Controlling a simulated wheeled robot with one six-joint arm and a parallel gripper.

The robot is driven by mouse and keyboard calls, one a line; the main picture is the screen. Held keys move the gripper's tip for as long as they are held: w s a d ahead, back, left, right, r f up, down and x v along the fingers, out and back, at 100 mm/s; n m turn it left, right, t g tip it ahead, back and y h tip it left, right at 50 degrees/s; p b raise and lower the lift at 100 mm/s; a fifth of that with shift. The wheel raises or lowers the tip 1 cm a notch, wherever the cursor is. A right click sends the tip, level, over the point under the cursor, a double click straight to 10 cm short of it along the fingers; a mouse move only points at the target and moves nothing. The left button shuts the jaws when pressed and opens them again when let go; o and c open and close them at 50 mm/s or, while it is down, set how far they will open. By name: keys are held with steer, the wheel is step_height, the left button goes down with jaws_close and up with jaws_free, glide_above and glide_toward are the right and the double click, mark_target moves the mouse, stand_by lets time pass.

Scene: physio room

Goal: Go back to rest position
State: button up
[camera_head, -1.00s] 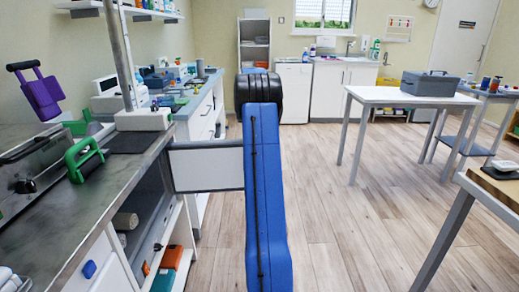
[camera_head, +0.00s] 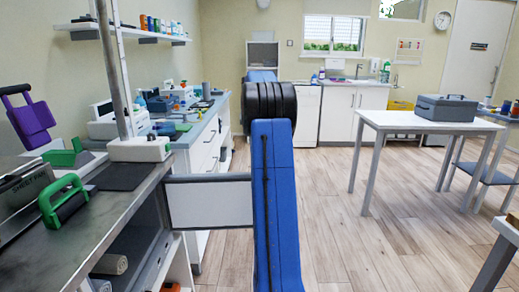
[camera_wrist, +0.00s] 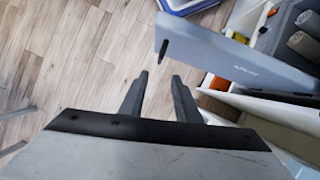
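In the wrist view my gripper (camera_wrist: 159,76) points out over the wooden floor. Its two dark fingers are apart, with only floor showing between the tips. It holds nothing. In the head view my blue arm rises in the middle of the picture with its black joint on top; the gripper itself is hidden there.
A steel counter (camera_head: 110,222) with a green-handled tool (camera_head: 62,200) stands close on the left. A white table (camera_head: 395,119) with a grey case (camera_head: 444,107) stands at the right. Another table corner (camera_head: 508,228) is at lower right. The wooden floor (camera_head: 345,225) between is clear.

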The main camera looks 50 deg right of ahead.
steer(key=shift+a, duration=0.1)
stand_by(0.3)
steer(key=s+a+r+n+t+h, duration=0.1)
steer(key=s+a+r+n+t, duration=0.15)
steer(key=a, duration=1.25)
steer(key=s+a+r+n+t+h, duration=0.15)
steer(key=s+a, duration=0.25)
steer(key=a, duration=1.1)
steer(key=s+a+f+n+t, duration=0.1)
steer(key=s+a+f+t, duration=0.1)
steer(key=s+a+f, duration=0.4)
steer(key=s+a+f+n+t, duration=0.1)
steer(key=s+a+f+t, duration=0.1)
steer(key=s+a+f, duration=0.5)
steer(key=s+a, duration=0.4)
steer(key=s, duration=0.2)
steer(key=shift+a+f+n, duration=0.3)
steer(key=shift+a, duration=0.05)
